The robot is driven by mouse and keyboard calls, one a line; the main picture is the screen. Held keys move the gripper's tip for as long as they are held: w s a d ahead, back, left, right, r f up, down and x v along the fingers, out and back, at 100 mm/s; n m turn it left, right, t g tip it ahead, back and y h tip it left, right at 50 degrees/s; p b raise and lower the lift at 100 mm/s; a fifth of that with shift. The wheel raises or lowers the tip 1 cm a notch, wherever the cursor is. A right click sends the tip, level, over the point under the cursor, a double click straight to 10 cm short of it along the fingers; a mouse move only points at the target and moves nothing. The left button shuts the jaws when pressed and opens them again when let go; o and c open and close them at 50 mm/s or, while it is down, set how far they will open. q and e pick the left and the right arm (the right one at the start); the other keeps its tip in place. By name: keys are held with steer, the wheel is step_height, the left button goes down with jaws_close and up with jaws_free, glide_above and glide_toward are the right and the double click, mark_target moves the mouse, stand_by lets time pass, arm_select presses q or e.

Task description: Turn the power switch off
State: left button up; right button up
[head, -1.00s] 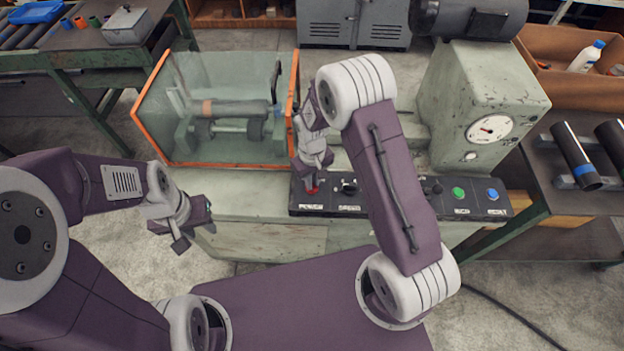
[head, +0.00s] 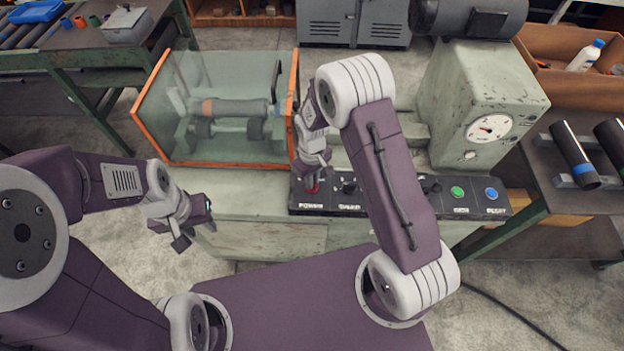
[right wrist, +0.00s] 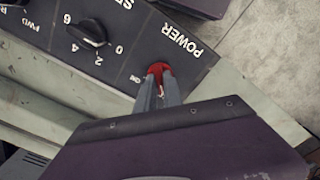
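The red power switch (head: 312,188) sits at the left end of the black control panel (head: 330,209), above the label POWER. In the right wrist view the red switch (right wrist: 158,68) lies beside that label. My right gripper (head: 313,179) reaches down onto it from above. In the right wrist view its two fingers (right wrist: 158,88) are close together on either side of the switch's red grip, which they partly hide.
A black speed knob (right wrist: 88,32) is close beside the switch. A green button (head: 457,192) and a blue button (head: 492,194) are at the panel's right end. A clear guard with an orange frame (head: 215,164) stands behind on the left. Floor in front of the left gripper is free.

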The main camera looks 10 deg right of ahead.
steer(key=o, duration=0.4)
steer(key=shift+w+r, duration=0.15)
steer(key=shift+w, duration=0.1)
steer(key=shift+s, duration=0.1)
step_height(320, 180, up, 9)
